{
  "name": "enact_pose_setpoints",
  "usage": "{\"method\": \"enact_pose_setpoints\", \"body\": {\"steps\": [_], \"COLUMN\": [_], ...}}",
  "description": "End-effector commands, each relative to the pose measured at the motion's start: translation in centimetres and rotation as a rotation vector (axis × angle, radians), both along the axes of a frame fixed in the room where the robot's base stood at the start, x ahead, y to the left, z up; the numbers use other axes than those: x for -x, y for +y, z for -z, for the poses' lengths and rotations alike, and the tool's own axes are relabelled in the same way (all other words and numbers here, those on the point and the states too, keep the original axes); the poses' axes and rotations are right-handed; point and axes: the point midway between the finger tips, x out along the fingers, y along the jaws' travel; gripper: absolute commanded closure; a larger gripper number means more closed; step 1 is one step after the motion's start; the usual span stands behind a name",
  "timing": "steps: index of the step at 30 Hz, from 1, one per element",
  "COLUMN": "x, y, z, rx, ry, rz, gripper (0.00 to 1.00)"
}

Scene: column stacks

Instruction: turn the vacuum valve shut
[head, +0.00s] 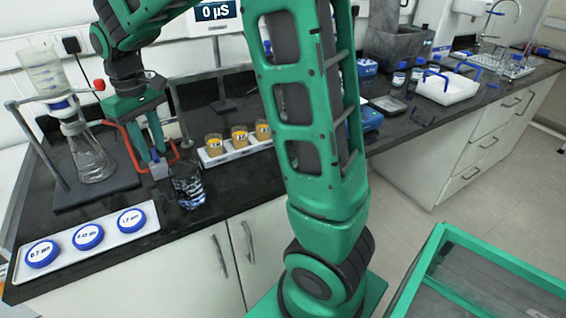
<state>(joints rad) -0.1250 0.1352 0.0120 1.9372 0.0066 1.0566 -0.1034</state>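My gripper (155,160) points down over the bench, between a filter flask and a glass beaker. Its two green fingers stand apart with a dark gap between them. A small grey piece shows at the fingertips; I cannot tell whether it is a pad or part of something else. A red knob (99,85) sits beside the flask's neck, up and left of the gripper and apart from it; it may be the vacuum valve's handle. The flask (88,155) carries a clear funnel (44,72). Red tubing (128,148) runs behind and beside the fingers. No valve body shows clearly.
The glass beaker (188,188) stands close to the right of the fingertips. A white tray (148,211) with blue-lidded dishes lies in front. A rack (213,162) of amber-filled cups stands to the right. My arm hides the middle bench.

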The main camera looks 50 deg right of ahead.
Motion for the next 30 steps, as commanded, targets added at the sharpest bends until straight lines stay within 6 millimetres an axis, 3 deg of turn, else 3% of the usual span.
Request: {"method": "enact_pose_setpoints", "body": {"steps": [30], "x": [0.00], "y": [0.06], "z": [0.00], "rx": [-0.001], "ry": [0.000], "rz": [-1.003], "gripper": [0.72]}}
